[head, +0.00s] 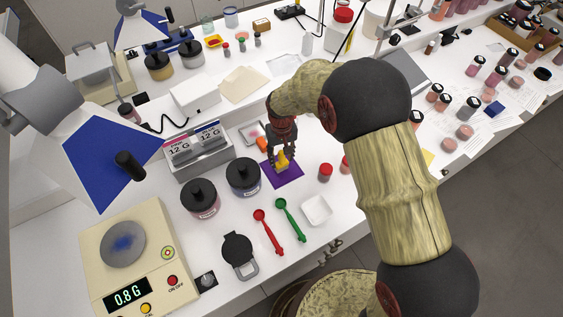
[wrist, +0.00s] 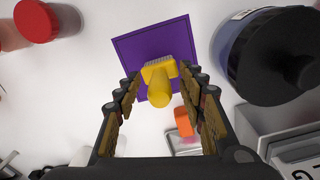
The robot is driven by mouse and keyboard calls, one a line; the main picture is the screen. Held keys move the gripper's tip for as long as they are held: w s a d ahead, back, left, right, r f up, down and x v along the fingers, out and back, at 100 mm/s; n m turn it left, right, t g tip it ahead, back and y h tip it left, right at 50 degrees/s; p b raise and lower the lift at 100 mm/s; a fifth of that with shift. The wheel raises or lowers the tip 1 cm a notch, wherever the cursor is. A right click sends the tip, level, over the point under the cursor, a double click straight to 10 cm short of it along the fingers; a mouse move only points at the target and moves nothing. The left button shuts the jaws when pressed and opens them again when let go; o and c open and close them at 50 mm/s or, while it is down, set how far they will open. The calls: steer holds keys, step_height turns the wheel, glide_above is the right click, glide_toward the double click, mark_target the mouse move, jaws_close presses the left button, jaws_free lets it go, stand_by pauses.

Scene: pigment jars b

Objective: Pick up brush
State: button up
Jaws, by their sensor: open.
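The brush (wrist: 159,86) is yellow with a rounded handle and pale bristles along one edge. It rests on a purple square mat (wrist: 130,44). In the head view the brush (head: 282,160) shows partly between my fingers, on the purple mat (head: 284,178). My gripper (head: 281,160) is pointed down at the brush. In the wrist view my gripper (wrist: 165,100) is open, with one finger to each side of the brush handle. I see gaps between the handle and both fingers there. How far the fingertips are above the mat is hard to tell.
Dark-lidded jars (head: 242,176) stand left of the mat, and a red-capped jar (head: 325,172) stands to its right. An orange object (head: 263,144) lies close behind my gripper. Red (head: 267,230) and green (head: 290,218) scoops and a white dish (head: 317,209) lie in front.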

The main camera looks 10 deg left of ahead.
steer(key=shift+w+f, duration=0.1)
steer(key=shift+f, duration=0.5)
steer(key=shift+c, duration=0.8)
jaws_close()
